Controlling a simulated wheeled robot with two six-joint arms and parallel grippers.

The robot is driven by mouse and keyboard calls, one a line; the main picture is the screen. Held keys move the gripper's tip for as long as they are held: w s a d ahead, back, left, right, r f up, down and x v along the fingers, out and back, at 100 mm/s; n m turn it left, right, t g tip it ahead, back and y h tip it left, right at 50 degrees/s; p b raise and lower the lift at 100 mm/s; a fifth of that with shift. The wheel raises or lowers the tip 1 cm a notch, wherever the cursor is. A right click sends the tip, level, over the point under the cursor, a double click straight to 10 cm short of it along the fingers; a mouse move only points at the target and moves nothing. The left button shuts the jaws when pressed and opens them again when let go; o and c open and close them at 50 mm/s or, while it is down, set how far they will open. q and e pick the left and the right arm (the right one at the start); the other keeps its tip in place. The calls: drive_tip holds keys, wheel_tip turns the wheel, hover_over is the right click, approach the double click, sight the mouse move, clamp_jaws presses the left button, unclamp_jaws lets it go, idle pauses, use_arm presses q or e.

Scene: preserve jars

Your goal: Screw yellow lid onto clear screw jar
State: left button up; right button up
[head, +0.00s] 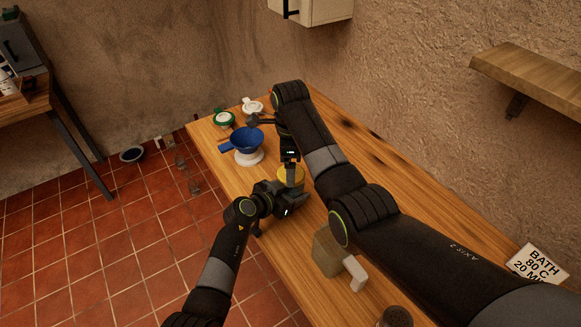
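The yellow lid (291,175) shows as a small yellow disc near the left edge of the wooden table, partly covered by my grippers. My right gripper (290,162) points down from above, right at the lid. My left gripper (283,193) comes in from the left, low beside and in front of the lid. The clear screw jar cannot be made out; the area under the lid is hidden by my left gripper. Whether the fingers of either gripper are closed on anything is hidden.
A blue funnel (245,139) sits over a white piece (249,157). Behind stand a green-lidded jar (223,118) and a white-lidded one (252,107). A brownish block (327,250), a dark-topped jar (396,317) and a sign card (537,264) are nearer. The table (365,150) is clear at right.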

drive_tip(key=shift+r, duration=1.1)
drive_tip(key=shift+c, duration=0.5)
